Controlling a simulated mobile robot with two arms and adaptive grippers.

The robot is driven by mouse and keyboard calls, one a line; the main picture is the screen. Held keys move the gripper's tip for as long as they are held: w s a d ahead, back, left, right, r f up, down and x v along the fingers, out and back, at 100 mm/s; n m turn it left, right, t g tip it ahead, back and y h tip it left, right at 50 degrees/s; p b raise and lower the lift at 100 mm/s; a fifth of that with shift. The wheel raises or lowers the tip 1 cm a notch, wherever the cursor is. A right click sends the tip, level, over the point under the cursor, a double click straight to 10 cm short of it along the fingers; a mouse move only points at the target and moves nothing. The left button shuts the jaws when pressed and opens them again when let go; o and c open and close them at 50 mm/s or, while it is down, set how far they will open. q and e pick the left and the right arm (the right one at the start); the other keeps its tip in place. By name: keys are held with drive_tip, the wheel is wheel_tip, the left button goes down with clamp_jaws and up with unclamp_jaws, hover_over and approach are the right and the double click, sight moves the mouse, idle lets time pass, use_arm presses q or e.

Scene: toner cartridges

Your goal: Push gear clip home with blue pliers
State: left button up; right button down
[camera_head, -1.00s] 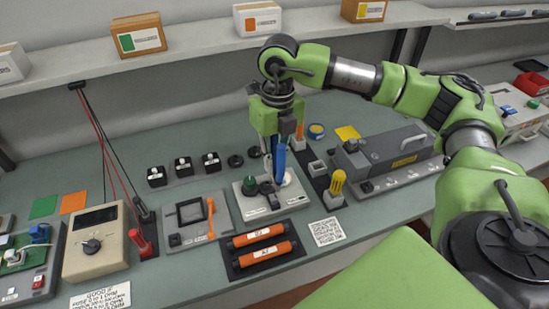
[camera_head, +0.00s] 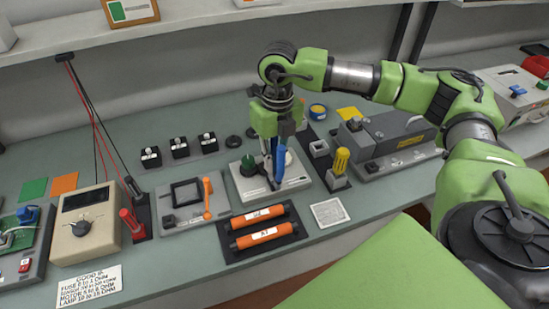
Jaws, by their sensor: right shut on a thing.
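My right gripper (camera_head: 274,138) points down and is shut on the blue pliers (camera_head: 280,161). The pliers hang upright, jaws down, over the light grey fixture plate (camera_head: 293,182). I cannot tell whether the jaws touch anything. My left gripper is not in view.
Orange rollers (camera_head: 264,235) lie in a black tray in front of the plate. A yellow-handled tool (camera_head: 342,160) stands close to its right. A grey fixture with an orange lever (camera_head: 207,195) is on the left. A grey machine (camera_head: 395,140) stands at right.

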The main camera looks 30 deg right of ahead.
drive_tip(key=shift+w+d, duration=0.15)
drive_tip(key=shift+w, duration=0.6)
idle(0.7)
drive_tip(key=shift+s+b, duration=0.2)
drive_tip(key=shift+b, duration=0.1)
drive_tip(key=shift+r, duration=0.1)
drive_tip(key=shift+r+p, duration=2.5)
drive_tip(key=shift+r, duration=1.45)
